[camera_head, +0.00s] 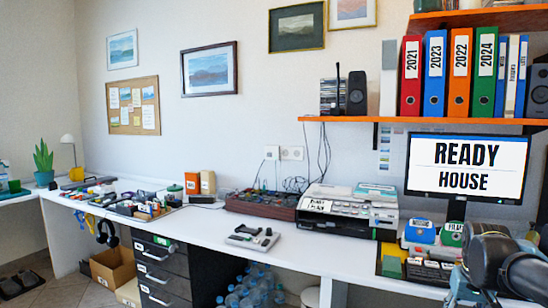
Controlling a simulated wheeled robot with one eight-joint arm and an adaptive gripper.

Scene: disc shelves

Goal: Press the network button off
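I cannot make out a button clearly marked as the network button. A small black device with an upright antenna (357,92) stands on the orange shelf, above the wall sockets (291,153). A low grey device with dark knobs or buttons (252,237) lies on the front of the white desk; its markings are too small to read. My dark arm end with my gripper (467,291) is at the lower right, in front of the desk and apart from both devices. Its fingers are not clear, so I cannot tell whether it is open or shut.
A monitor (466,168) reads "READY HOUSE". A large grey and black machine (347,210) and a reddish-brown box of cables (262,205) stand on the white desk (300,254). Bins (437,237) crowd the right end. Binders (434,75) stand on the shelf. Desk space around the grey device is clear.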

